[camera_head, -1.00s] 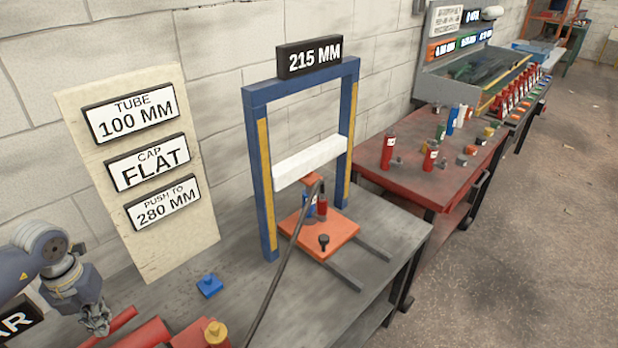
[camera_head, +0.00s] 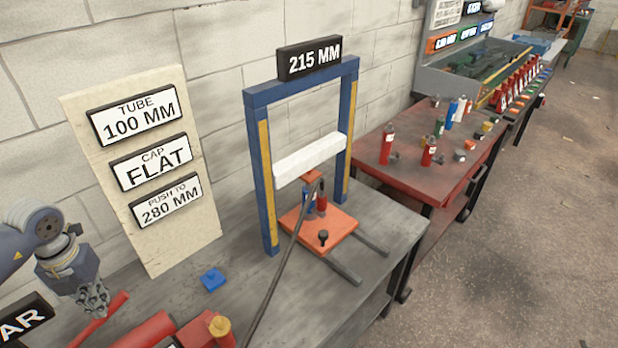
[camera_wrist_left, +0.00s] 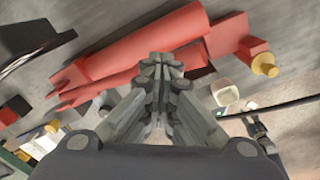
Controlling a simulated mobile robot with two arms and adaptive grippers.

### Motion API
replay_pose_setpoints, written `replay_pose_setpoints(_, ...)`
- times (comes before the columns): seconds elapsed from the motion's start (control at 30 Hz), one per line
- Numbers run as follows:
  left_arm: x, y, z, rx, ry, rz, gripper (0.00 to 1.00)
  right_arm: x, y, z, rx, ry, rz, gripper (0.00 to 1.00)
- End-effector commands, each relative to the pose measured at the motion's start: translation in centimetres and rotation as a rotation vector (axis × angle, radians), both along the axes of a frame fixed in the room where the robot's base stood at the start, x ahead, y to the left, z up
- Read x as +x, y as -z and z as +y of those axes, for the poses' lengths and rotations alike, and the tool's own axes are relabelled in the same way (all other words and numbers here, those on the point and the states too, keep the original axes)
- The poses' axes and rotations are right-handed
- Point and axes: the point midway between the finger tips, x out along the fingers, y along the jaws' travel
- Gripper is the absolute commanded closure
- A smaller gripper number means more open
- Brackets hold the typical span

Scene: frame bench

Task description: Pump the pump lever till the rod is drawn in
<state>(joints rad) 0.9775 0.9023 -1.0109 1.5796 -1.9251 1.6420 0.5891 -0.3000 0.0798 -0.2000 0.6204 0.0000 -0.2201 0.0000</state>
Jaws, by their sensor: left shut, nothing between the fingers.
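The red hand pump (camera_head: 147,332) lies on the bench at the bottom left, partly cut off by the picture edge. Its thinner red lever (camera_head: 108,312) runs beside the body; in the left wrist view the pump body (camera_wrist_left: 150,47) shows with the lever along its near side. My left gripper (camera_head: 92,302) is shut and empty at the lever; in the wrist view its fingertips (camera_wrist_left: 162,68) overlap the lever, and contact cannot be told. A dark hose runs from the pump to the blue press frame (camera_head: 262,180). The rod cannot be clearly made out.
An orange plate (camera_head: 330,233) with small red and blue bottles stands in the frame under a white crossbar (camera_head: 310,159). A blue block (camera_head: 212,279) lies on the bench. A sign board (camera_head: 150,230) leans on the wall. A red table (camera_head: 425,180) stands to the right.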

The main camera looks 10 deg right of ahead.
Motion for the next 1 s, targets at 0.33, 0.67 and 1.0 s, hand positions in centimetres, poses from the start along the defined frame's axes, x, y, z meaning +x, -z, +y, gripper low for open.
replay_pose_setpoints(0.33, 0.0, 0.6, -0.1, 0.0, 0.001, 0.002, 1.0, 0.0, 0.4, 0.0, 0.0, 0.0, 0.0, 0.61)
replay_pose_setpoints(0.67, -0.1, 4.2, -0.1, 0.001, 0.001, 0.003, 1.0, 0.0, 3.2, 0.0, 0.0, 0.0, 0.0, 0.61)
replay_pose_setpoints(1.0, 0.0, 8.0, 0.0, 0.002, 0.0, 0.003, 1.0, 0.0, 6.0, 0.0, 0.0, 0.0, 0.0, 0.61)
